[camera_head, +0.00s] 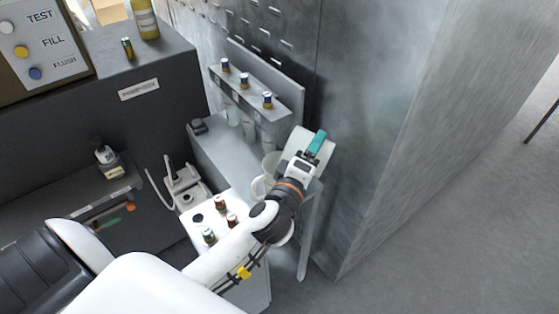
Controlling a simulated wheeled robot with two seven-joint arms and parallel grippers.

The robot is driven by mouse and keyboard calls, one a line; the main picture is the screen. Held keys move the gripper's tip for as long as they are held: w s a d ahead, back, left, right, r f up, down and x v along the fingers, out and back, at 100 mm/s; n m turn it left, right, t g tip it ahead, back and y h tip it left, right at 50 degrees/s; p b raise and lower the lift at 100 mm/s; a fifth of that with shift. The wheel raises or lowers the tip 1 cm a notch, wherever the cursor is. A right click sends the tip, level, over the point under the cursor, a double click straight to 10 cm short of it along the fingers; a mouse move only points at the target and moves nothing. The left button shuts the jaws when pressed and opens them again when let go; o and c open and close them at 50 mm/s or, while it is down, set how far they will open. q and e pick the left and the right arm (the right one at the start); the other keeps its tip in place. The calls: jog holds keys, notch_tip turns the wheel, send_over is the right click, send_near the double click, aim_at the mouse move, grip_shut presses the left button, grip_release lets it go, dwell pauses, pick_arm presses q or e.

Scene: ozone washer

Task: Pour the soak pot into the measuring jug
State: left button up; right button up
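A pale round pot with a teal handle (318,141), which looks like the soak pot, is at the end of my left arm, beside the tall metal wall. My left gripper (309,153) appears closed on this handle; its fingertips are small and partly hidden. The pot (326,157) seems tilted, and its opening and contents cannot be made out. A pale jug with a loop handle (257,187), which looks like the measuring jug, stands just left of and below the gripper, partly covered by it. My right gripper is not in view.
A white tray (190,226) with several small bottles lies in front of the jug. A shelf (283,107) with small bottles stands behind. The metal wall (385,120) closes off the right. A white stand (181,178) is left, near a labelled dark cabinet (60,130).

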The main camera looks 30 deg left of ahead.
pick_arm(q)
jog(key=shift+a+r+n+p, duration=0.25)
jog(key=shift+r+n+p, duration=0.05)
jog(key=shift+r+p, duration=0.2)
jog(key=shift+f, duration=0.1)
jog(key=shift+s+a+f+n, duration=0.1)
jog(key=shift+a+f+n, duration=0.2)
jog(key=shift+n, duration=0.5)
dwell(0.4)
